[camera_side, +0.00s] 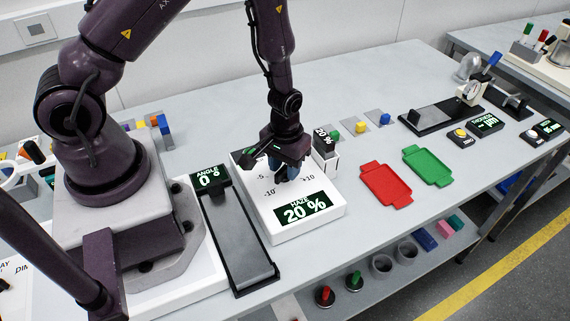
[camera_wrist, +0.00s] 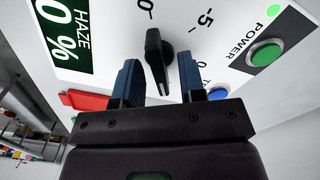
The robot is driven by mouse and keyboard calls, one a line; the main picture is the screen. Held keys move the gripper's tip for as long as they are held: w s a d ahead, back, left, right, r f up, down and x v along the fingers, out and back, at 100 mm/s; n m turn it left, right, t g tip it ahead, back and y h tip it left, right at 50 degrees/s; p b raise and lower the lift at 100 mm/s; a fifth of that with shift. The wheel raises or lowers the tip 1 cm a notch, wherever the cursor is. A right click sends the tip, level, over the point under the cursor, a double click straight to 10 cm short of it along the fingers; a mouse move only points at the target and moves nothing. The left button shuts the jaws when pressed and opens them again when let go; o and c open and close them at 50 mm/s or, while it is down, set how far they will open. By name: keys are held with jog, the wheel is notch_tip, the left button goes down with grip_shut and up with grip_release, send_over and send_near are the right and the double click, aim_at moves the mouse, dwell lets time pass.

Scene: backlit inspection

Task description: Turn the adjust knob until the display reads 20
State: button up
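The white haze unit (camera_side: 285,230) stands on the bench with a dark display (camera_side: 302,208) reading "HAZE 20 %". In the wrist view the same display (camera_wrist: 65,32) is partly cut off. The black adjust knob (camera_wrist: 155,48) is a narrow bar on the panel, near a dial mark "-5". My gripper (camera_wrist: 162,78) has its two blue fingers apart, one on each side of the knob's near end, with visible gaps. In the side view my gripper (camera_side: 287,172) is low over the panel and hides the knob.
A green power button (camera_wrist: 266,54) and a blue button (camera_wrist: 217,93) sit on the panel right of the knob. An angle display (camera_side: 208,179) reads 0°. Red (camera_side: 386,184) and green (camera_side: 428,165) trays lie to the right.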

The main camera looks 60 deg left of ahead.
notch_tip(320, 180, up, 13)
dwell(0.6)
notch_tip(320, 180, up, 11)
jog(key=m+t, duration=0.1)
jog(key=m, duration=0.4)
send_over(285, 166)
jog(key=s+d, duration=0.2)
jog(key=s, duration=0.5)
jog(key=s+r+m+t, duration=0.1)
jog(key=s+r+t, duration=0.3)
jog(key=r, duration=0.6)
jog(key=shift+s+a+t, duration=0.15)
jog(key=shift+s+t, duration=0.15)
jog(key=shift+s, duration=0.1)
